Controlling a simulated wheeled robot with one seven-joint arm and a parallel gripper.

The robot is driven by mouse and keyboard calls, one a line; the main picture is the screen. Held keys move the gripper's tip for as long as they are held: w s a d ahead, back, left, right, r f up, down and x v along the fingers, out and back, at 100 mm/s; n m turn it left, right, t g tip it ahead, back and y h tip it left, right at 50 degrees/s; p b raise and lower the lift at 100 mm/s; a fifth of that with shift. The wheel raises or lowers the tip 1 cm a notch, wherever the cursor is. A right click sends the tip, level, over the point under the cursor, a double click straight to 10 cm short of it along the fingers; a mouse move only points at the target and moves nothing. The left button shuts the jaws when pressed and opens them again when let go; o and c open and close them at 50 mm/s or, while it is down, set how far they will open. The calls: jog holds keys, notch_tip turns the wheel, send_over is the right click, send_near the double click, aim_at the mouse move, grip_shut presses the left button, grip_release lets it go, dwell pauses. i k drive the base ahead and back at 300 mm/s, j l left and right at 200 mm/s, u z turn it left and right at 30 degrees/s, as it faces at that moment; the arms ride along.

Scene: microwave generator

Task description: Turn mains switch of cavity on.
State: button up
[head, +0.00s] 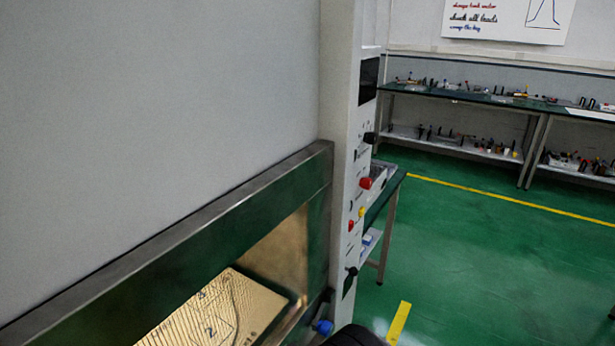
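The microwave cavity (95,290) is a metal-framed opening at the lower left, with a gold-lit inside and a patterned plate (215,312) in it. To its right is a narrow white control panel, seen at a steep slant. It bears a black knob (369,138), a red button (366,183), a smaller yellow one (361,213), a small red one (351,225) and a lower black knob or switch (351,272). I cannot read the labels, so I cannot tell which is the mains switch or its position. My gripper is not visible.
A dark rounded shape, perhaps part of my arm, shows at the bottom edge below the panel. A blue knob (323,327) is beside it. A small table (388,192) stands behind the panel. Loaded benches (450,94) line the back wall. Green floor (480,260) at right is clear.

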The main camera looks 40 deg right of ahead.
aim_at(366, 183)
jog(key=k+l+z, duration=0.1)
jog(key=z, duration=0.3)
jog(key=l+z, duration=0.45)
jog(key=k+j, duration=0.05)
